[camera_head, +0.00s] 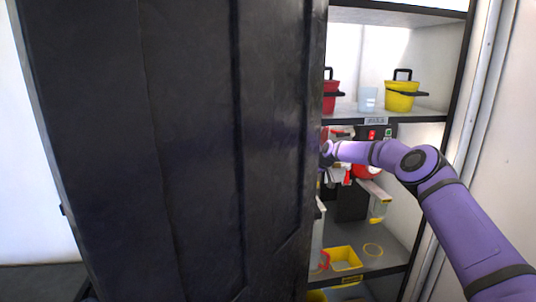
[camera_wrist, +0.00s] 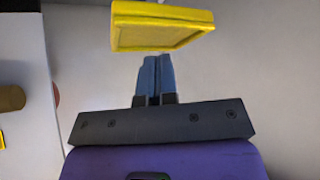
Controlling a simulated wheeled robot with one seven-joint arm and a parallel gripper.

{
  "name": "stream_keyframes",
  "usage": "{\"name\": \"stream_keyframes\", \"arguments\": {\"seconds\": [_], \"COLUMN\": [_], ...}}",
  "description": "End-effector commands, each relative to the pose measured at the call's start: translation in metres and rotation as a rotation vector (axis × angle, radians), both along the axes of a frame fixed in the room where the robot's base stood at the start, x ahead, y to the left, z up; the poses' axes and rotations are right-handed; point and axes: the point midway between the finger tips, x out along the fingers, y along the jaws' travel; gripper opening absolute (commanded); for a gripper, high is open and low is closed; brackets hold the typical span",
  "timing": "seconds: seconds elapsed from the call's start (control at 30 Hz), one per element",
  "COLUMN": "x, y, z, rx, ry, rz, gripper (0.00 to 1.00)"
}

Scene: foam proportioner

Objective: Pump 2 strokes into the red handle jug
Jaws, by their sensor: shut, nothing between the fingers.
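My gripper (camera_wrist: 155,70) is shut and empty in the wrist view, its blue fingers together. A yellow rectangular block or pad (camera_wrist: 162,27) lies just beyond the fingertips; I cannot tell whether they touch. In the head view my purple arm reaches into the cabinet, and its end is by the dark door's edge. Behind it is the dispenser machine (camera_head: 352,200), dark with red and white parts, partly covered by my arm. A red handle (camera_head: 324,260), seemingly of a jug, shows low at the door's edge; most of that vessel is hidden.
A large dark door (camera_head: 180,150) blocks the left of the cabinet. The upper shelf (camera_head: 420,112) holds a red bucket (camera_head: 330,95), a clear cup (camera_head: 367,99) and a yellow bucket (camera_head: 401,93). On the lower shelf are a yellow-rimmed square container (camera_head: 345,249) and a yellow ring (camera_head: 373,244).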

Motion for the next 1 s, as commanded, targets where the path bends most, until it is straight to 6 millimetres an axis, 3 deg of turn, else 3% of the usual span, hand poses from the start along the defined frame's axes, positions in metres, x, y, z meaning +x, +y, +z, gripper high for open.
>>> {"name": "stream_keyframes", "arguments": {"seconds": [1.0], "x": [0.0], "y": [0.0], "z": [-0.035], "rx": [0.0], "ry": [0.002], "rz": [0.0], "gripper": [0.0]}}
